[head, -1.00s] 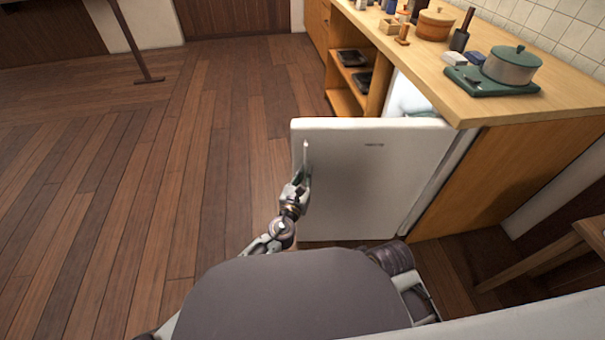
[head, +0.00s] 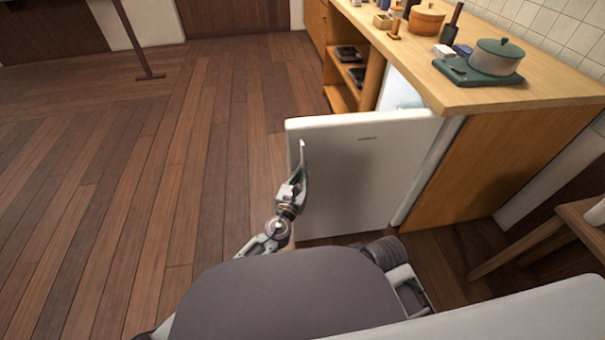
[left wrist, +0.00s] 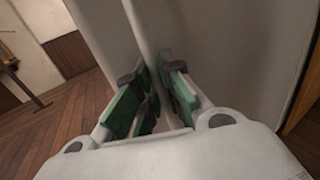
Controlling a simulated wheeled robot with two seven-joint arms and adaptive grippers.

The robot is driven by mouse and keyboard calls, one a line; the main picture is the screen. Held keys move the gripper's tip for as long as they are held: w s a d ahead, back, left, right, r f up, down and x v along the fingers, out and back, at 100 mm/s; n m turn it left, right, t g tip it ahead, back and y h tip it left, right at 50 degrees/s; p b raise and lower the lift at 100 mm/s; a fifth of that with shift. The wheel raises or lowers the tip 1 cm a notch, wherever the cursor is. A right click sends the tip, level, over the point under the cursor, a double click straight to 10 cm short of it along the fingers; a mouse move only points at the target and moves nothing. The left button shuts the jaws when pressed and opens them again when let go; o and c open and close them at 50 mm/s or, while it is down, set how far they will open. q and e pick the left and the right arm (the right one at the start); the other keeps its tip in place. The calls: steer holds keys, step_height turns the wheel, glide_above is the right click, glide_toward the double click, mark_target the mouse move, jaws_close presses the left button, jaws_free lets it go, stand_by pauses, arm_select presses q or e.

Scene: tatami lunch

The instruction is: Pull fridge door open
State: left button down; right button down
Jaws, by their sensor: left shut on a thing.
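The white fridge door (head: 365,180) stands ajar under the counter, with its hinge side at the right and its free edge at the left swung out toward me. My left gripper (head: 302,160) is at the door's free edge, near the upper part. In the left wrist view, the green-padded fingers (left wrist: 157,92) are closed on both sides of a thin upright white part of the door (left wrist: 146,35), likely its handle or edge. The fridge interior (head: 403,92) shows only as a pale gap behind the door. My right gripper is out of view.
The wooden counter (head: 545,90) runs above the fridge, carrying a pot (head: 497,60) on a green stove (head: 477,78). A stool (head: 540,245) stands at the right. The wood floor (head: 190,150) left of the door is clear.

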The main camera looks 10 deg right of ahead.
mark_target(302, 153)
arm_select(q)
steer(key=c, duration=1.5)
jaws_free()
steer(key=shift+r, duration=0.25)
steer(key=shift+r, duration=4.75)
